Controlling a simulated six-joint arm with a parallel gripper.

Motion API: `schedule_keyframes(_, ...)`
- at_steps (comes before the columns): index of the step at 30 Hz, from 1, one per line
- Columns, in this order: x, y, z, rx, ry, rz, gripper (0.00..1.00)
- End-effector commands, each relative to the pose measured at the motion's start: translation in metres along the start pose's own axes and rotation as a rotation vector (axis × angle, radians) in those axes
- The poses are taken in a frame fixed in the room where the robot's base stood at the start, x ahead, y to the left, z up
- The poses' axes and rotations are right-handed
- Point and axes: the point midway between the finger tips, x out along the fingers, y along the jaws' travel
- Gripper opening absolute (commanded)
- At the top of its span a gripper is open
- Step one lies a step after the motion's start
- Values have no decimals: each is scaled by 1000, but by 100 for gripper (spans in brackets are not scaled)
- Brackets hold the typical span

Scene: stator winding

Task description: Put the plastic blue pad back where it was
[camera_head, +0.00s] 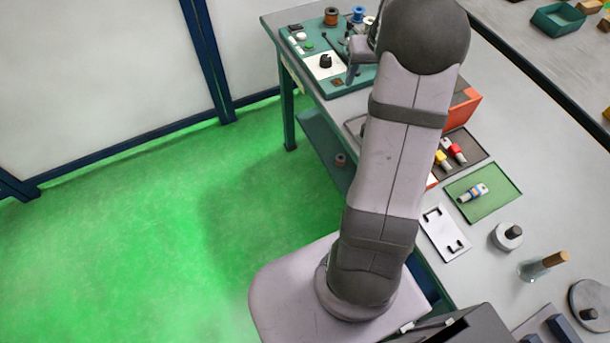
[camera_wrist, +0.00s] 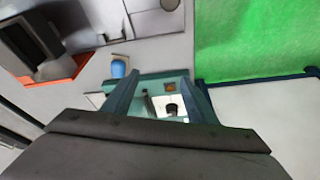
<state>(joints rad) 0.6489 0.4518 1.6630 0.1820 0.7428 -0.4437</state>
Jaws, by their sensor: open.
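A small blue piece (camera_wrist: 119,68) shows left of my fingers in the wrist view, by a thin tan-edged base. It may be the plastic blue pad, but I cannot tell for sure. I cannot make it out in the head view, where my arm covers part of the table. My gripper (camera_wrist: 166,78) is open, with nothing held between its two teal fingers. It is over the far end of the table, near the teal tray (camera_head: 358,86). A white plate with a black knob (camera_wrist: 172,108) shows between the fingers; the plate (camera_head: 325,66) also shows in the head view.
Copper (camera_head: 331,16) and blue (camera_head: 358,14) spools stand at the tray's back. An orange box (camera_head: 463,108) is partly behind my arm. Nearer are a green mat (camera_head: 493,205) with a small part on it, a white bracket plate (camera_head: 443,235) and a bottle (camera_head: 530,270).

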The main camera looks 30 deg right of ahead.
Motion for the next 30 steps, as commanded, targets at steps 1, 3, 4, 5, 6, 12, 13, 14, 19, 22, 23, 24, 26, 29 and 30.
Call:
schedule_keyframes(1, -4, -34, 14, -33, -25, -16, 52)
schedule_keyframes(3, -9, -75, 40, -69, -67, -31, 52)
schedule_keyframes(4, -12, -92, 54, -85, -85, -37, 52)
schedule_keyframes(5, -14, -108, 68, -103, -104, -42, 52)
schedule_keyframes(6, -17, -128, 88, -126, -128, -47, 52)
schedule_keyframes(12, -32, -189, 192, -233, -234, -48, 52)
schedule_keyframes(13, -34, -193, 206, -245, -246, -47, 52)
schedule_keyframes(14, -36, -197, 218, -259, -258, -44, 52)
schedule_keyframes(19, -41, -204, 269, -306, -301, -31, 52)
schedule_keyframes(22, -42, -204, 281, -319, -312, -27, 52)
schedule_keyframes(23, -42, -204, 283, -320, -314, -26, 52)
schedule_keyframes(24, -42, -204, 285, -321, -315, -25, 52)
schedule_keyframes(26, -42, -204, 286, -321, -316, -25, 52)
schedule_keyframes(29, -42, -204, 285, -320, -316, -25, 52)
schedule_keyframes(30, -42, -204, 285, -320, -316, -25, 52)
